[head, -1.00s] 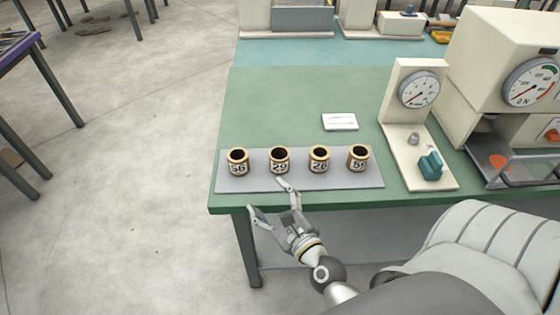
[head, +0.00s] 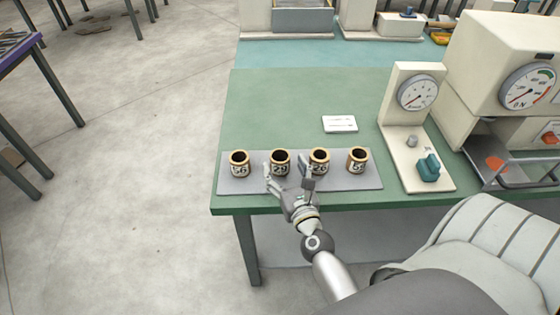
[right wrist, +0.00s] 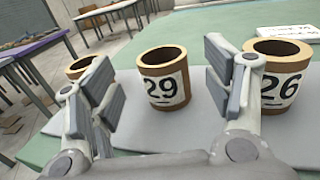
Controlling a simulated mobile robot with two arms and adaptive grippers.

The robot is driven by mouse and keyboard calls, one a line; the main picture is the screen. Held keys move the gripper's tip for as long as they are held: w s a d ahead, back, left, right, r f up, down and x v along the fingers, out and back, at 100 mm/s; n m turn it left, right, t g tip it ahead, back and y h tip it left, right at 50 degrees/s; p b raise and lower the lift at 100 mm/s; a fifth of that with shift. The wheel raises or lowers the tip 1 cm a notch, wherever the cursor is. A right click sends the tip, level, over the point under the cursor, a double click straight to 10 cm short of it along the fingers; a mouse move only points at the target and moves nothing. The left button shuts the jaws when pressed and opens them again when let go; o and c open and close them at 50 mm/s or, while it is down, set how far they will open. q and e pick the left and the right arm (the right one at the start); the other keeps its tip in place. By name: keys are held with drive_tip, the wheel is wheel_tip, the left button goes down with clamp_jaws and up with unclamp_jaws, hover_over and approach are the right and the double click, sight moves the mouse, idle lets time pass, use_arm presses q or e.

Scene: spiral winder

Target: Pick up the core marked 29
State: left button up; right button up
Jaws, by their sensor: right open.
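The core marked 29 (head: 280,163) stands upright on a grey mat (head: 232,186) on the green table, second from left in a row of cores. In the right wrist view the core marked 29 (right wrist: 164,80) sits between and beyond the fingers, its number facing me. My right gripper (head: 288,176) is open and empty, just in front of the core. In the right wrist view, my right gripper's (right wrist: 158,90) right finger is close to the core marked 26 (right wrist: 276,72) and partly overlaps it. My left gripper is not in view.
The core marked 56 (head: 239,163) stands to the left. The core marked 26 (head: 319,160) and another core (head: 357,160) stand to the right. A white card (head: 340,124) lies behind. A gauge stand (head: 418,120) is at the right.

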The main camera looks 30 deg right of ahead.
sight(283, 165)
drive_tip(key=x, duration=0.2)
drive_tip(key=f+x, duration=0.1)
drive_tip(key=x, duration=0.1)
drive_tip(key=shift+w+d+p, duration=0.1)
drive_tip(key=shift+w+p, duration=0.05)
drive_tip(key=shift+p, duration=0.2)
drive_tip(key=c, duration=1)
